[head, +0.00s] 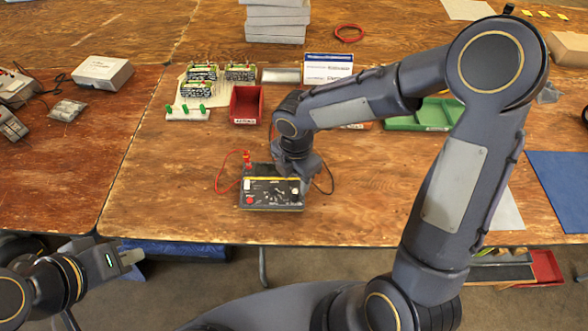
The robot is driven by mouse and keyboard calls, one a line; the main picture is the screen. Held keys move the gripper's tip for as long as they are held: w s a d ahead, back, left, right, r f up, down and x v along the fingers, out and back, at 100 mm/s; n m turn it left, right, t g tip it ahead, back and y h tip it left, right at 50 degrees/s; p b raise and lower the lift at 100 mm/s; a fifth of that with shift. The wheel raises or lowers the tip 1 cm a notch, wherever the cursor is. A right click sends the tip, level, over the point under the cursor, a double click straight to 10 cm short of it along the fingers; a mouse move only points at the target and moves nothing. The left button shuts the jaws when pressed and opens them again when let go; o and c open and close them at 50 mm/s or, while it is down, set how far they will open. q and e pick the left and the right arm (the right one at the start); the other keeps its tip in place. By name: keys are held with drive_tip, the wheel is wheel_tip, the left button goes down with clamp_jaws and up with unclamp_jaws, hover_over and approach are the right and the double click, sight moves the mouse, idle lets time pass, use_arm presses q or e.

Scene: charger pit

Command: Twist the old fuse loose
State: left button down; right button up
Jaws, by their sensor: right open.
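A black device box (257,190) with a yellow stripe, a red knob, a white switch and a pale knob sits near the table's front edge. A red plug (247,160) stands at its back left. I cannot make out the old fuse; it may be hidden by my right gripper or too small to tell. My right gripper (302,182) is open and points down over the right part of the box; its fingertips are partly hidden by its own wrist. My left gripper (132,263) is at the lower left, in front of the table edge and away from the box; its jaw gap is unclear.
A red wire (218,174) loops left of the box. Behind it are a red bin (246,105), green circuit boards (201,75) and a green tray (437,113). A white box (103,72) is at the left, a blue mat (562,185) at the right.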

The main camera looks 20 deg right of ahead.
sight(296, 191)
drive_tip(key=shift+f, duration=2.4)
drive_tip(key=c, duration=0.8)
